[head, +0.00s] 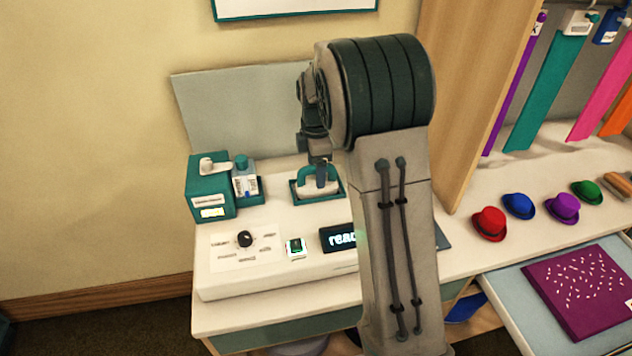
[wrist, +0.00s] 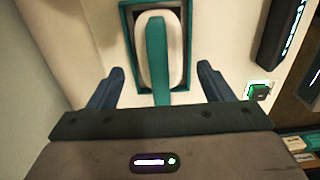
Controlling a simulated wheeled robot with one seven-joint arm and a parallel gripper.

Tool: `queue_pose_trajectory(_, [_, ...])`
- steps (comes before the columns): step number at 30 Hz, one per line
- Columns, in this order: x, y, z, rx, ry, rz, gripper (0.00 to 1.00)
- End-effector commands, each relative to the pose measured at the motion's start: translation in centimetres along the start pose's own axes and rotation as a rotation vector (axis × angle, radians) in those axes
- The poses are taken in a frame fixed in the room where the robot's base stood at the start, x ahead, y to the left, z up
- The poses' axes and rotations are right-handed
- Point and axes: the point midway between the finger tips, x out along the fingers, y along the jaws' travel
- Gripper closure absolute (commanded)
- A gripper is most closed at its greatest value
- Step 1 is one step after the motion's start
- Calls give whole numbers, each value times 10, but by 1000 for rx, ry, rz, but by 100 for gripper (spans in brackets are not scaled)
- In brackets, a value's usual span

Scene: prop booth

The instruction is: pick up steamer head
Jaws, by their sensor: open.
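The steamer head (head: 318,186) has a white body and a teal handle, and rests in a teal-rimmed holder (head: 299,201) on the white counter. In the wrist view the steamer head (wrist: 157,50) lies ahead of my gripper, with its teal handle pointing back toward the gripper. My gripper (wrist: 155,82) is open, its two dark fingers apart on either side of the handle's near end. I see no contact between the fingers and the handle. In the head view my gripper (head: 319,158) is just above the steamer head, partly hidden by my arm.
A teal box (head: 208,190) and a small bottle (head: 245,178) stand left of the holder. A control panel with a black knob (head: 245,239), a green button (head: 295,246) and a lit display (head: 338,237) is in front. Several hats, including a red one (head: 489,223), sit right.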

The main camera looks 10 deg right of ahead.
Motion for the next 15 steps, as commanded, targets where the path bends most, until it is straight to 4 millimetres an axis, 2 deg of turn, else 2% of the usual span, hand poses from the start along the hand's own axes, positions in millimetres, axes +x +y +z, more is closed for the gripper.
queue_pose_trajectory(3, [18,-1,1,-1,-2,-3,26])
queue_pose_trajectory(6, [26,0,1,0,-1,-1,26])
queue_pose_trajectory(14, [28,0,1,0,-1,1,26])
queue_pose_trajectory(15, [28,0,1,0,-1,1,38])
